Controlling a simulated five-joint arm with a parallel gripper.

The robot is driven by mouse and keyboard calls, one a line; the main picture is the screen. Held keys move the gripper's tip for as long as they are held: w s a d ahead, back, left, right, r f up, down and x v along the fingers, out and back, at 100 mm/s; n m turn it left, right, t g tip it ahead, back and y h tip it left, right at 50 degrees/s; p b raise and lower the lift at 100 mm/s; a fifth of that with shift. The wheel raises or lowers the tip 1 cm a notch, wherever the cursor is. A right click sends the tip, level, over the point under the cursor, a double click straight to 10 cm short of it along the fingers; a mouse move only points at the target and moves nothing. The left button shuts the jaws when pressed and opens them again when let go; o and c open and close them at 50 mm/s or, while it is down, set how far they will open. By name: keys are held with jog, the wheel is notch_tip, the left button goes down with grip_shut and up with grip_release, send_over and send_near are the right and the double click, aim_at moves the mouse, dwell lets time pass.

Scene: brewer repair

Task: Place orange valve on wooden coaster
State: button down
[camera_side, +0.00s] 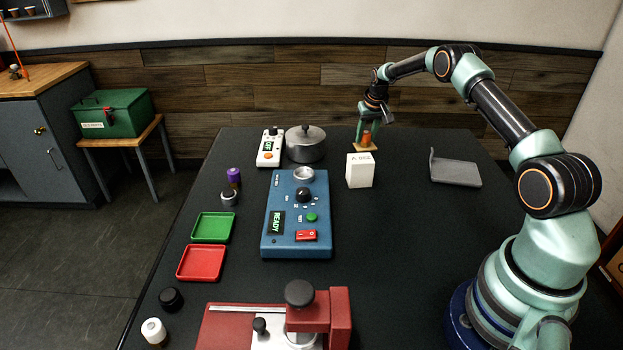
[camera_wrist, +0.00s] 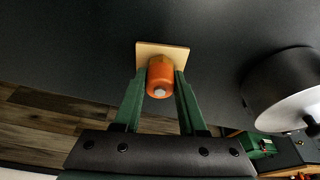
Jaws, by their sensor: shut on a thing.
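The orange valve (camera_side: 366,138) is a small upright cylinder at the far side of the table. It stands over the square wooden coaster (camera_side: 366,148), and I cannot tell whether its bottom touches the wood. In the wrist view the orange valve (camera_wrist: 160,77) with a pale tip sits between my green fingers, with the coaster (camera_wrist: 176,50) showing behind it. My gripper (camera_side: 367,125) points down from above and is shut on the valve; in the wrist view its fingers (camera_wrist: 160,85) press on both sides of it.
A white box (camera_side: 359,170) stands just in front of the coaster. A metal pot (camera_side: 305,144) and a white device (camera_side: 270,148) are to its left. A blue brewer unit (camera_side: 297,228) lies nearer. A grey tray (camera_side: 455,172) lies to the right, with clear table around it.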

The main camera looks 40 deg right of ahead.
jog(key=shift+c, duration=2.4)
grip_release()
jog(key=shift+f, duration=0.1)
jog(key=s+a+r, duration=0.2)
jog(key=a+r, duration=0.2)
jog(key=r, duration=0.3)
jog(key=s+a+r+n, duration=0.1)
jog(key=a+r, duration=0.2)
jog(key=r, duration=0.3)
jog(key=s+a+r, duration=0.2)
jog(key=a+r, duration=0.2)
jog(key=r, duration=0.3)
jog(key=s+a+r+n+t, duration=0.1)
jog(key=s+a+r+n, duration=0.15)
jog(key=s+a, duration=0.45)
jog(key=s+a+r+n+t, duration=0.1)
jog(key=s+a+r, duration=0.3)
jog(key=a, duration=0.4)
jog(key=s+a+f+n+y, duration=0.1)
jog(key=s+a+f, duration=0.2)
jog(key=s+a, duration=0.3)
jog(key=s, duration=0.3)
jog(key=shift+a+n+t+y, duration=0.25)
jog(key=shift+n+t+y, duration=0.05)
jog(key=shift+n+t, duration=0.1)
